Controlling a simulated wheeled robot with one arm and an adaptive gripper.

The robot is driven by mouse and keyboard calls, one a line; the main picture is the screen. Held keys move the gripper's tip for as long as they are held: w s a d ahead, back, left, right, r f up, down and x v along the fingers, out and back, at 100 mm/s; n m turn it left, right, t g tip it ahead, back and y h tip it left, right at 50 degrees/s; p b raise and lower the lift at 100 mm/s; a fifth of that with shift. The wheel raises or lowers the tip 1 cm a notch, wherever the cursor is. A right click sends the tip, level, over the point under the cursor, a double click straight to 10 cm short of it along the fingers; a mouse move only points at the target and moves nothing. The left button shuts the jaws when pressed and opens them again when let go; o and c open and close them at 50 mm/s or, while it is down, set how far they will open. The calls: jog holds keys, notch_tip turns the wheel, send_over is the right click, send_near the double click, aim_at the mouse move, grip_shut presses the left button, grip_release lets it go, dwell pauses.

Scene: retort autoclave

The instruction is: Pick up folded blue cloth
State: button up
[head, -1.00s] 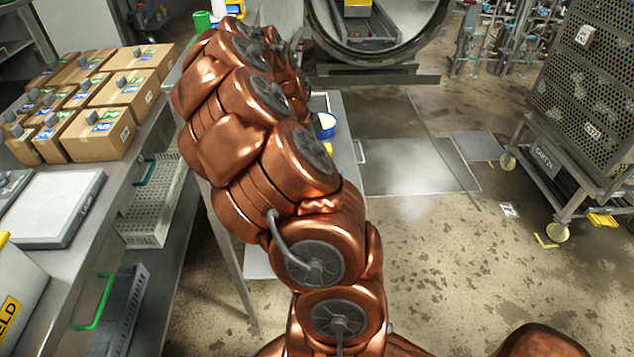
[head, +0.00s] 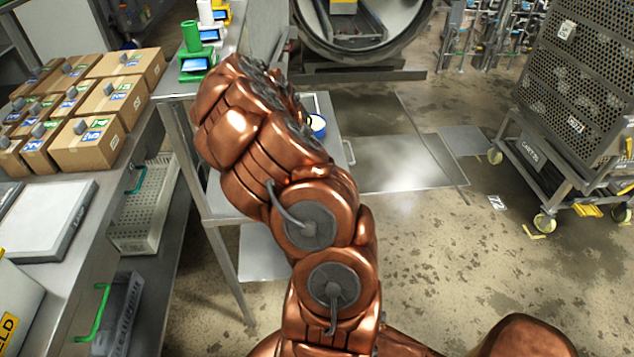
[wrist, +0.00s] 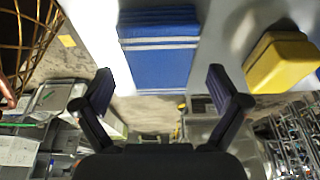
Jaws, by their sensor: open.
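The folded blue cloth (wrist: 160,65) shows in the wrist view at the top middle, with white stripes across it.
A yellow object (wrist: 280,62) lies right of the cloth. Several cardboard boxes (head: 100,135) stand on the left bench. A caged cart (head: 570,120) is at right. The middle floor is clear.

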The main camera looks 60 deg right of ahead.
jog(key=shift+s+d+f, duration=0.1)
jog(key=shift+s+f, duration=0.05)
jog(key=shift+f, duration=0.55)
jog(key=c, duration=1.1)
